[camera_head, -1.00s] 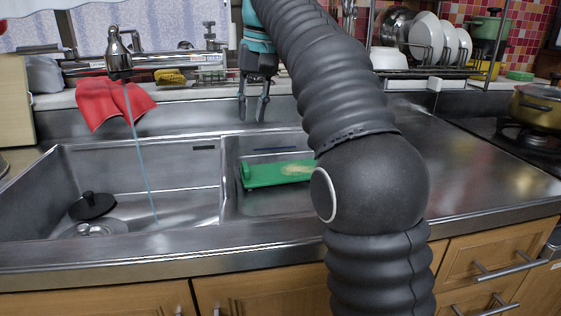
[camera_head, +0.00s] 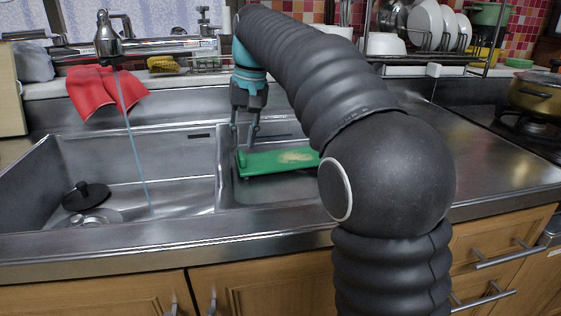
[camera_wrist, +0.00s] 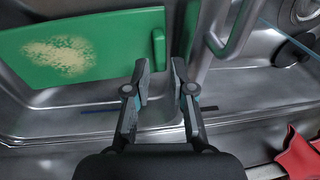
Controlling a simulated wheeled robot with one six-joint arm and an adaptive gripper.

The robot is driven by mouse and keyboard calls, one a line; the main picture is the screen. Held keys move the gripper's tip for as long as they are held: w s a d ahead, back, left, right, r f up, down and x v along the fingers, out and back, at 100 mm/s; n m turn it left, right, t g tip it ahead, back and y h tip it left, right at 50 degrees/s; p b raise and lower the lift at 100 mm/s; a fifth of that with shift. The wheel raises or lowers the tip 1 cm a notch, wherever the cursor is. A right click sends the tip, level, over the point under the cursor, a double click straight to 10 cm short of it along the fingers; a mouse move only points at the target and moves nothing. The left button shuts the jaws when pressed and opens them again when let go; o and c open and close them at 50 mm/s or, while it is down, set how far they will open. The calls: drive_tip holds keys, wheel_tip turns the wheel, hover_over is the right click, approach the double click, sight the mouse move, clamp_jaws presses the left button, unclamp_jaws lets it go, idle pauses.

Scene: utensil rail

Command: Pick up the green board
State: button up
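The green board (camera_head: 268,163) lies in the right basin of the sink, with a pale crumbly patch on top and a raised edge at its left end. My arm hides its right end in the head view. In the wrist view the board (camera_wrist: 112,52) fills the upper left, and its raised edge is close to my fingers. My gripper (camera_head: 245,146) hangs pointing down above the board's left end. In the wrist view my gripper (camera_wrist: 160,70) is open, with an empty gap between its fingertips, beside the raised edge.
A steel divider (camera_head: 217,170) separates the two basins. A thin stream of water (camera_head: 132,150) runs from the tap (camera_head: 107,38) into the left basin, which holds a black stopper (camera_head: 86,194). A red cloth (camera_head: 106,93) hangs at the back edge.

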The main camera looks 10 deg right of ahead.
sight(242, 153)
drive_tip(key=f, duration=0.4)
drive_tip(key=shift+w+a+b, duration=0.2)
drive_tip(key=shift+a+b, duration=0.1)
drive_tip(key=shift+c, duration=0.2)
clamp_jaws()
drive_tip(key=shift+r, duration=0.1)
